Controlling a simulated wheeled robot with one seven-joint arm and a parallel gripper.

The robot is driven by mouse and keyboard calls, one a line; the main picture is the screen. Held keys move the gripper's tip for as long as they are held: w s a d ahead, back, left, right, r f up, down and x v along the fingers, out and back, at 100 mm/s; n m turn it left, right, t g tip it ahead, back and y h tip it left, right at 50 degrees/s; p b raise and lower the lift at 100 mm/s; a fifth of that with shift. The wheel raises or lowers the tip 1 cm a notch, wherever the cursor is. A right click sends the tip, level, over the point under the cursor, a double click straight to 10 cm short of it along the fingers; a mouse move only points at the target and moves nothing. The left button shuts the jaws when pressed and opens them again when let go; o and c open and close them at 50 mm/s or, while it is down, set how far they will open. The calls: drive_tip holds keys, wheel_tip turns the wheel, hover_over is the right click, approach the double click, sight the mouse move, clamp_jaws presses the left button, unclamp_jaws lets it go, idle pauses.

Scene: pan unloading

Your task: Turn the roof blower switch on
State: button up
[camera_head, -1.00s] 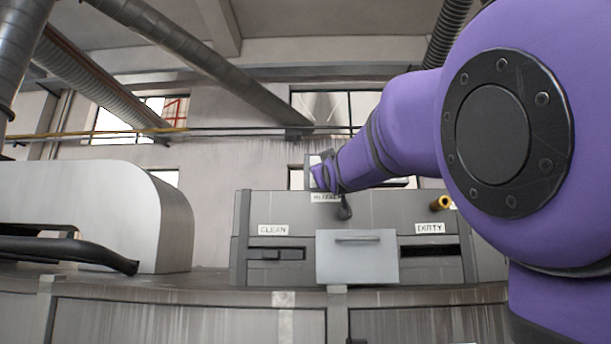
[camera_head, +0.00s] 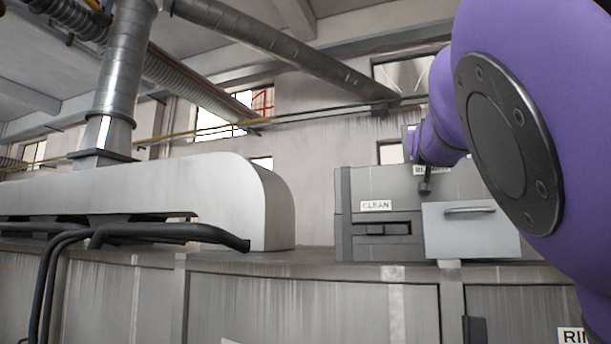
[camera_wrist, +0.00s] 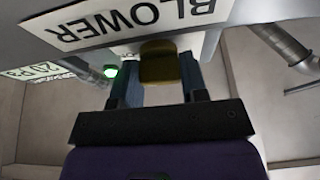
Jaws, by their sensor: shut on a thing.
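In the wrist view, my gripper (camera_wrist: 161,85) has its two fingers on either side of an olive-yellow switch knob (camera_wrist: 160,62) and is shut on it. The knob sits beside a white plate (camera_wrist: 130,20) reading BLOWER, which appears upside down. A small green light (camera_wrist: 110,71) glows left of the knob. In the head view, my purple arm reaches to the grey control box (camera_head: 358,190) at the right. A partly covered label (camera_head: 432,170) shows at the box's top.
The box has a CLEAN slot (camera_head: 383,229) and a light grey drawer front (camera_head: 470,235). A long metal hood (camera_head: 230,195) with black pipes stands at the left, with a round duct (camera_head: 108,110) rising from it. My arm hides the box's right side.

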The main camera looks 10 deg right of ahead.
drive_tip(key=o, duration=0.9)
drive_tip(key=shift+n, duration=0.5)
drive_tip(key=n+y, duration=0.1)
drive_tip(key=n, duration=0.2)
drive_tip(key=n+t+y, duration=0.1)
drive_tip(key=n+y, duration=0.1)
drive_tip(key=n, duration=0.1)
drive_tip(key=shift+t, duration=0.3)
drive_tip(key=shift+n+y, duration=1.3)
drive_tip(key=shift+n, duration=1.1)
drive_tip(key=shift+n+y, duration=0.4)
drive_tip(key=shift+n, duration=0.2)
drive_tip(key=shift+s+r+n+g+y, duration=0.1)
drive_tip(key=shift+n+g+y, duration=0.3)
drive_tip(key=shift+n, duration=0.95)
drive_tip(key=shift+r+n+g+y, duration=0.15)
drive_tip(key=shift+n+y, duration=0.35)
drive_tip(key=shift+n, duration=0.85)
drive_tip(key=shift+d+n+g+y, duration=0.15)
drive_tip(key=shift+n+g, duration=0.25)
drive_tip(key=shift+n, duration=0.7)
drive_tip(key=shift+n+g+y, duration=0.15)
drive_tip(key=shift+n+g, duration=0.2)
drive_tip(key=shift+n, duration=0.75)
